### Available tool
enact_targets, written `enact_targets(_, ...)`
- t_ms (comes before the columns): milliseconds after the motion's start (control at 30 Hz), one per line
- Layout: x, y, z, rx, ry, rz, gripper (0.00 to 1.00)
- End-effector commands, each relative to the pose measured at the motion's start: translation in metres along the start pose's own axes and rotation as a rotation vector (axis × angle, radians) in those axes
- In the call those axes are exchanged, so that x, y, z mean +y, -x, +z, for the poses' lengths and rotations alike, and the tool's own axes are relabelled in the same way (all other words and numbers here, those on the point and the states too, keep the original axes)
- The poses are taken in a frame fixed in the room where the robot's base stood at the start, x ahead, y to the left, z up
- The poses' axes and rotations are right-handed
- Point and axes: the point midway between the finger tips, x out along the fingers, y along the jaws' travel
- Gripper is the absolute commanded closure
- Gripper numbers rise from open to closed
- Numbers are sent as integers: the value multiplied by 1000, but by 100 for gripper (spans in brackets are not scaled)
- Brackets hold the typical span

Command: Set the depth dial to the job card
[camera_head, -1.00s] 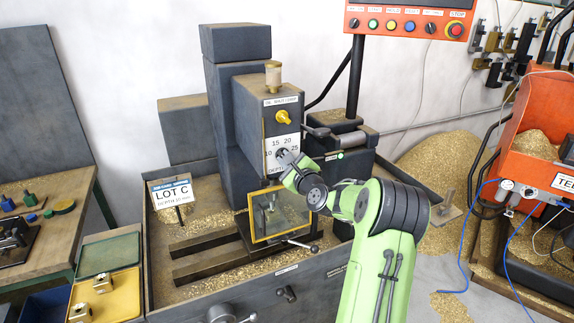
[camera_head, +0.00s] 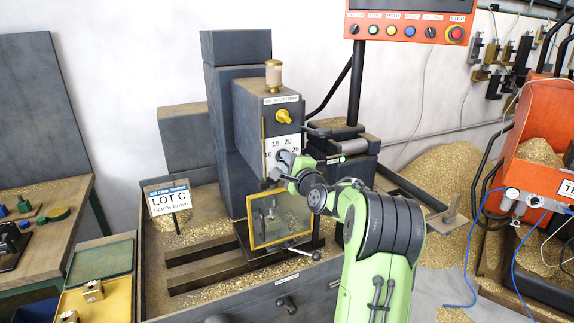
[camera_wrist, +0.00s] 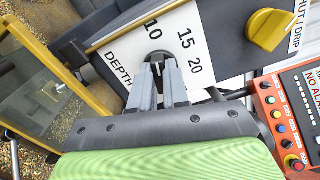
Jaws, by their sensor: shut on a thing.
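The depth dial (camera_wrist: 158,57) is a dark round knob on a white scale plate (camera_wrist: 125,48) marked 10, 15, 20 and "DEPTH" in the wrist view; the head view also shows 25. My gripper (camera_wrist: 161,68) is shut on the dial's knob, its two fingers on either side of it. In the head view my gripper (camera_head: 286,160) covers the dial, so its pointer setting cannot be read. The job card (camera_head: 169,198) stands at the left of the machine and reads "LOT C", with a smaller depth line that looks like 10 mm.
A yellow oil knob (camera_head: 283,116) sits above the dial. A yellow-framed clear guard (camera_head: 280,217) is below it. An orange control panel (camera_head: 410,24) hangs at upper right. A yellow tray (camera_head: 98,297) with brass parts is at lower left. Brass chips cover the bed.

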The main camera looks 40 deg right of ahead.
Motion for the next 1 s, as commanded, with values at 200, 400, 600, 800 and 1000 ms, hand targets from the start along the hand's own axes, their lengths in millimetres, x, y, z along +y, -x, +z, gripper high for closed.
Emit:
enact_targets(200,1,0,0,0,7,4,100)
enact_targets(400,1,0,0,1,7,4,80)
enact_targets(600,1,0,0,1,6,3,60)
enact_targets(800,0,1,0,1,5,2,60)
enact_targets(1000,1,31,-2,5,6,1,60)
